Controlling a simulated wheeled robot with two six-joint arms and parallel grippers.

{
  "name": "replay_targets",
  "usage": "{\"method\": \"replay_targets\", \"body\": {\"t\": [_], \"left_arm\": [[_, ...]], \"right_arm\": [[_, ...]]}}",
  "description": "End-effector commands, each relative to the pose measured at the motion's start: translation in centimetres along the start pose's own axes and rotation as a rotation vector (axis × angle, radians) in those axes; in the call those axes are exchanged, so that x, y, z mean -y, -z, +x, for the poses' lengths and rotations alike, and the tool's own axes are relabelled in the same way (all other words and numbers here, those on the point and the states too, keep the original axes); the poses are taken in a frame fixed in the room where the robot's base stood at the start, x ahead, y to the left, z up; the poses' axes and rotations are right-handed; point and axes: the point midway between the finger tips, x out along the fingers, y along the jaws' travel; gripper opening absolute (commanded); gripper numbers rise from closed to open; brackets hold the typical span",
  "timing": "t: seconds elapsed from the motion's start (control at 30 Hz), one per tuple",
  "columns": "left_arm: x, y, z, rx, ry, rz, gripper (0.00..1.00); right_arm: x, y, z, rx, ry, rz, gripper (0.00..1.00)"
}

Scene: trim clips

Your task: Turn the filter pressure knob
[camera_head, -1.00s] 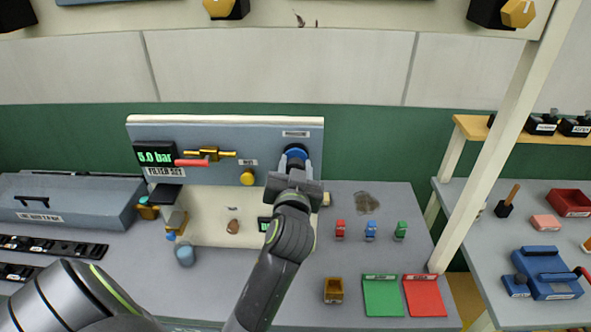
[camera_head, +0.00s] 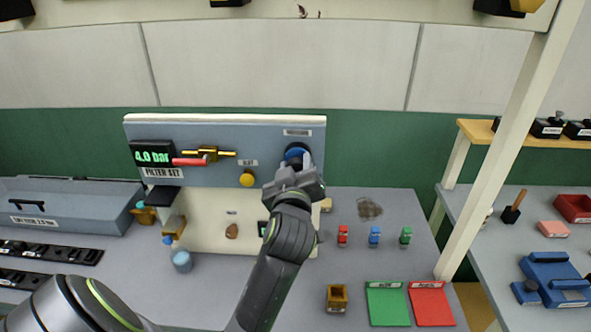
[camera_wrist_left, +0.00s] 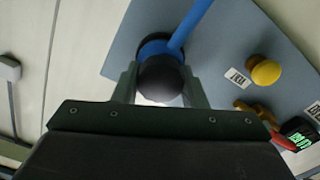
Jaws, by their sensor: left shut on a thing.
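The blue and black filter pressure knob (camera_head: 296,152) sits at the right of the grey filter panel (camera_head: 225,135). My left gripper (camera_head: 296,170) reaches up to it and partly covers it. In the left wrist view the black round cap of the knob (camera_wrist_left: 160,77) lies between the two fingers of the left gripper (camera_wrist_left: 158,85), which are shut on it. A blue bar runs from the knob toward the top of that view. The green display (camera_head: 153,156) on the panel reads 4.0 bar. My right gripper does not show.
A yellow button (camera_head: 247,180), a brass valve with a red handle (camera_head: 188,162) and the panel's lower cream face lie left of the knob. Red, blue and green clips (camera_head: 374,237) stand on the bench at right. A cream post (camera_head: 508,140) rises further right.

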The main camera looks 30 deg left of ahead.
Motion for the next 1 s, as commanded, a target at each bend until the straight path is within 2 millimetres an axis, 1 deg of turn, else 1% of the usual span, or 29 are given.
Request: {"method": "replay_targets", "body": {"t": [0.2, 0.57, 0.6, 0.73, 0.77, 1.0], "left_arm": [[0.00, -0.08, 0.04, 0.002, 0.000, -0.033, 0.16], [-0.01, -0.07, 0.04, 0.002, 0.000, -0.036, 0.16], [-0.01, -0.07, 0.04, 0.002, 0.000, -0.036, 0.41], [-0.01, -0.05, 0.03, 0.002, 0.000, -0.035, 0.58], [-0.01, -0.04, 0.03, 0.002, 0.000, -0.035, 0.60], [-0.01, -0.01, 0.01, 0.001, 0.000, -0.035, 0.60]], "right_arm": [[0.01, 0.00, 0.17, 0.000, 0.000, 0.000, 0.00], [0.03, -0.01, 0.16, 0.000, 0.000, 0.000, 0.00], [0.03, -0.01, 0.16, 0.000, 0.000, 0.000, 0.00], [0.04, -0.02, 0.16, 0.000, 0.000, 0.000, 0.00], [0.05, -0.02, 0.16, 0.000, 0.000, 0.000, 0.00], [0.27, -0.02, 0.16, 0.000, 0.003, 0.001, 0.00]]}}
